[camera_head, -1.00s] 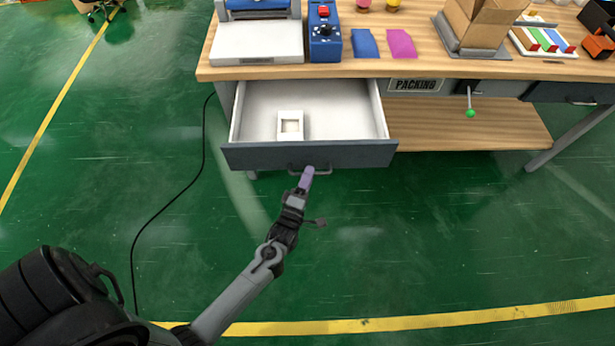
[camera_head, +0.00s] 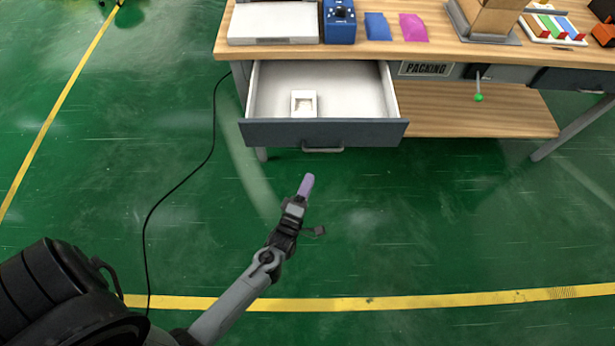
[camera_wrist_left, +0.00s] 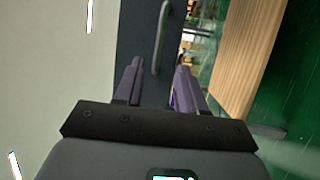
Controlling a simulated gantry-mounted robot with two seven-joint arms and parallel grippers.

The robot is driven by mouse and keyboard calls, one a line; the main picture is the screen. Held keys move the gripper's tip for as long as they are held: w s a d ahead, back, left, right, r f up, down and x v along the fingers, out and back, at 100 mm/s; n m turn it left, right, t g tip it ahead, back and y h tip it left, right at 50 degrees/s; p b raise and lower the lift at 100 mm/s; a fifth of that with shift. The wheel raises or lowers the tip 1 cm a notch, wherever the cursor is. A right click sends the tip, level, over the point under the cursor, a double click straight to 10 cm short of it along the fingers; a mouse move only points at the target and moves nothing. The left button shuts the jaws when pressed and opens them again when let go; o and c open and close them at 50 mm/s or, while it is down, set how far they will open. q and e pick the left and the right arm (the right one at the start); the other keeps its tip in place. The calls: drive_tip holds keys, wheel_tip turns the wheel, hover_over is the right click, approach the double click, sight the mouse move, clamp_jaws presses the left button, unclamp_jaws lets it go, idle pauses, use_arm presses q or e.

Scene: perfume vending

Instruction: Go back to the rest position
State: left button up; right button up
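My left gripper (camera_head: 307,186) is in front of the open drawer (camera_head: 325,132), clear of its handle (camera_head: 322,149), with green floor showing between them. In the left wrist view its two purple fingers (camera_wrist_left: 157,82) stand apart with nothing held between them. The drawer's dark front and its handle (camera_wrist_left: 162,40) show beyond the fingers there. My right gripper is not in view.
The drawer holds a small white box (camera_head: 304,103). The wooden workbench (camera_head: 465,52) above it bears a blue device, blue and pink packets and a cardboard box. A black cable (camera_head: 181,188) lies on the floor. The floor in front is open.

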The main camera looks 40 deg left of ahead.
use_arm(q)
drive_tip(key=shift+s, duration=0.2)
drive_tip(key=shift+w, duration=0.15)
